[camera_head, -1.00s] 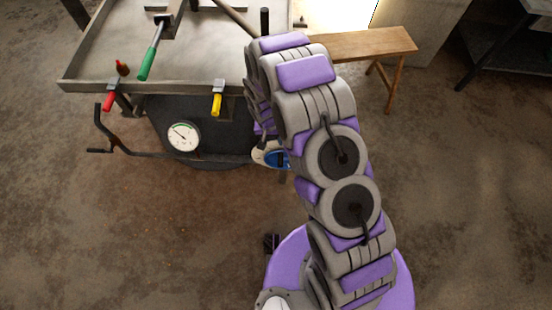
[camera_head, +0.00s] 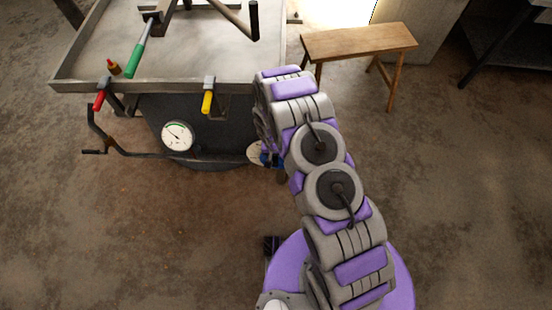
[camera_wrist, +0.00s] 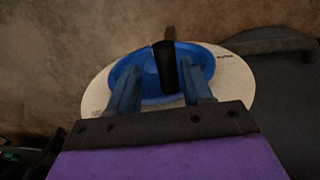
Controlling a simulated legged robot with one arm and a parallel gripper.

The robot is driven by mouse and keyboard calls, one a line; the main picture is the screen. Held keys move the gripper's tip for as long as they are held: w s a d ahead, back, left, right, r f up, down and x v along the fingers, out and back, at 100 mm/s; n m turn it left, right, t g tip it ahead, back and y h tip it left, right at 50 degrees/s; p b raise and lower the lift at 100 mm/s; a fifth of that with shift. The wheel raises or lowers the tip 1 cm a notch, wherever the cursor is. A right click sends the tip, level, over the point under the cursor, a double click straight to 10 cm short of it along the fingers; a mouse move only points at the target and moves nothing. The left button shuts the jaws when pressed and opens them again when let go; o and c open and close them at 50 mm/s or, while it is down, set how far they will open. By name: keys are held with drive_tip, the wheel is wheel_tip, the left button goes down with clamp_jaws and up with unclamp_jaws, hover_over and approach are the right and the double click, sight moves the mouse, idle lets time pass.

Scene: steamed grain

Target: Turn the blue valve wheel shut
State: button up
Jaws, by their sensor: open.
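The blue valve wheel (camera_wrist: 145,77) shows in the wrist view, with a black bar (camera_wrist: 165,68) standing across it. Behind it is a pale round plate (camera_wrist: 238,82) with small dark marks near its edge. My gripper (camera_wrist: 161,78) is open, its two fingers in front of the wheel, one on each side of the black bar. I cannot tell whether the fingers touch it. In the head view my arm hides most of the wheel and the gripper; the pale plate's left part (camera_head: 254,153) shows beside the arm.
A metal-topped table (camera_head: 190,50) stands at the upper left, with a green handle (camera_head: 137,60), a red handle (camera_head: 99,101) and a yellow handle (camera_head: 207,102). A white dial gauge (camera_head: 177,136) and a bent dark pipe (camera_head: 125,150) are below. A wooden bench (camera_head: 358,40) stands behind my arm.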

drive_tip(key=shift+f, duration=0.55)
drive_tip(key=shift+a+f, duration=0.15)
drive_tip(key=shift+a, duration=0.6)
drive_tip(key=shift+c, duration=0.7)
drive_tip(key=shift+d, duration=0.7)
drive_tip(key=c, duration=0.6)
drive_tip(key=shift+s+a, duration=0.1)
drive_tip(key=shift+a, duration=0.1)
clamp_jaws()
drive_tip(key=shift+a, duration=0.3)
